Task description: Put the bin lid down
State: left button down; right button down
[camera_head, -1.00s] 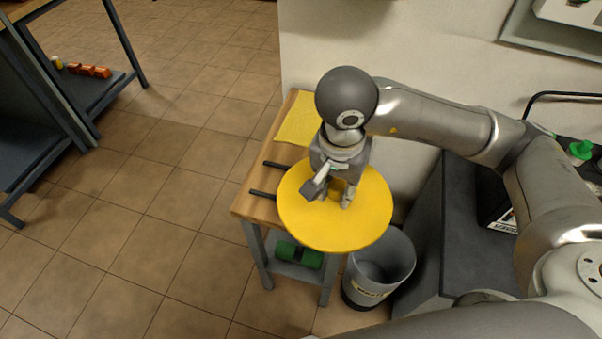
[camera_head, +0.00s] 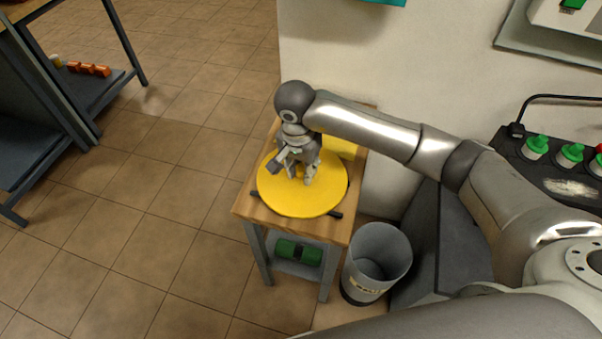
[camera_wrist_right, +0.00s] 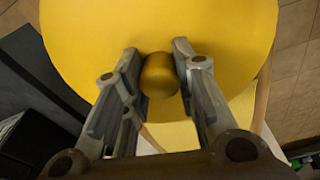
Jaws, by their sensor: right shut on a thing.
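The yellow round bin lid (camera_head: 302,203) is over the top of the small wooden table (camera_head: 333,230), lying flat. It seems to rest on or just above the dark bars there; the exact contact is hard to tell. My right gripper (camera_head: 297,177) is above the lid, shut on its knob. In the right wrist view the round knob (camera_wrist_right: 160,75) sits between the fingers, with the lid (camera_wrist_right: 90,30) filling the upper picture. The grey bin (camera_head: 378,258) stands open on the floor to the right of the table. My left gripper is not in view.
A yellow cloth (camera_head: 340,146) lies at the table's back. A green object (camera_head: 298,252) is on its lower shelf. A dark cabinet (camera_head: 440,240) stands right of the bin, with green-capped items (camera_head: 536,146) behind. The tiled floor at left is clear.

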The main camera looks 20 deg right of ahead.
aim_at(301, 177)
jog(key=shift+w+f, duration=0.15)
jog(key=shift+f, duration=0.1)
notch_tip(301, 177, down, 3)
jog(key=shift+w+f+p, duration=0.1)
jog(key=shift+w+p, duration=0.05)
jog(key=shift+p, duration=0.35)
jog(key=shift+f, duration=0.1)
jog(key=shift+f+b, duration=0.25)
jog(key=shift+b, duration=0.05)
jog(key=c, duration=1.2)
grip_release()
jog(key=shift+r, duration=0.1)
jog(key=shift+o, duration=0.2)
